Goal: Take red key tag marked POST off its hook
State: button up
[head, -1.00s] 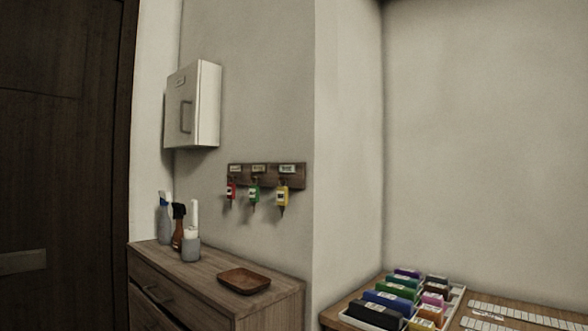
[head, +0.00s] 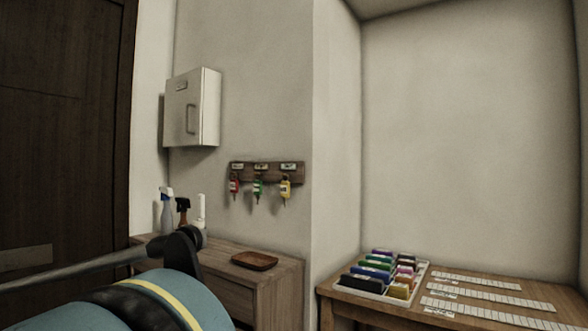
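The red key tag (head: 234,187) hangs at the left end of a dark wooden hook rack (head: 266,173) on the wall. A green key tag (head: 257,188) hangs in the middle and a yellow key tag (head: 285,188) at the right. Small labels sit above the hooks, too small to read. Part of my arm shows at the lower left, in front of the cabinet and well below the rack. My gripper's fingers cannot be made out in the head view.
A wooden cabinet (head: 285,280) stands below the rack with a brown tray (head: 254,261) and spray bottles (head: 166,210) on top. A white wall box (head: 193,107) hangs to the left. A desk (head: 480,272) at the right holds a tray of coloured blocks (head: 384,273).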

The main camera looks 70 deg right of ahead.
aim_at(234, 182)
jog(key=z, duration=2.65)
jog(key=k, duration=0.5)
jog(key=u, duration=1.4)
jog(key=i, duration=0.95)
